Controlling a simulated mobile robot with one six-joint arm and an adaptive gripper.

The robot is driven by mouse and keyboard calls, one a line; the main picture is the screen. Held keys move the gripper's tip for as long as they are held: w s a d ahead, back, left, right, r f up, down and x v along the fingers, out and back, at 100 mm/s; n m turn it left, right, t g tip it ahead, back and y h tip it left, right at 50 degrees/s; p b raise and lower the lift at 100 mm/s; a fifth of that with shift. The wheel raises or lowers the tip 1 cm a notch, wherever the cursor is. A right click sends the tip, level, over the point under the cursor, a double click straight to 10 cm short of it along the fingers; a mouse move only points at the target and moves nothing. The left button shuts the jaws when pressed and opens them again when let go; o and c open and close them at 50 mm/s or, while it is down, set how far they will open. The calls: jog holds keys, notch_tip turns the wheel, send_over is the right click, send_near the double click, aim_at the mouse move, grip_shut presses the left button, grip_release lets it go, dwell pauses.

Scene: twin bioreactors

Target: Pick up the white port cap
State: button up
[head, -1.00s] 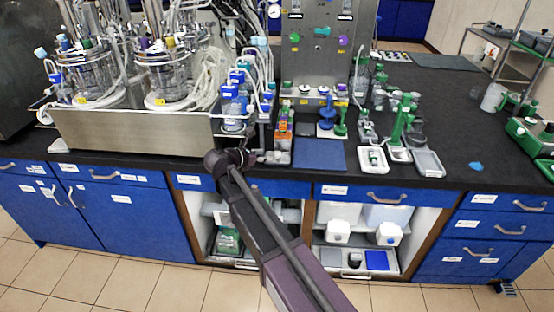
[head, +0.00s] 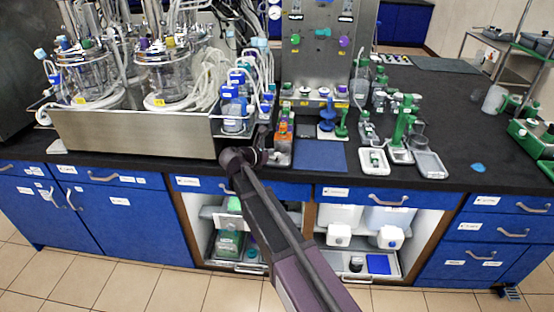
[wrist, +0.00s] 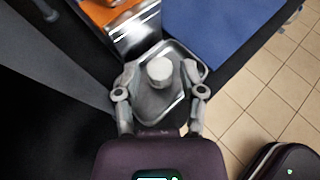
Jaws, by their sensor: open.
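The white port cap (wrist: 160,71) is a short pale cylinder in a small metal tray (wrist: 187,53) in the wrist view. My gripper (wrist: 160,83) is open, with one finger on each side of the cap in the picture. I cannot tell whether the fingers are level with the cap or above it, and no contact is clear. In the head view my gripper (head: 264,139) is dark and small at the front of the bench, beside the tray (head: 279,159). The cap cannot be made out there.
An orange-topped block (wrist: 106,10) stands just behind the tray. A blue mat (wrist: 217,30) lies to its right. The bioreactor's steel housing (head: 135,135) is at the left. The bench's front edge is close, with tiled floor beyond.

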jog(key=shift+x, duration=0.9)
jog(key=c, duration=0.6)
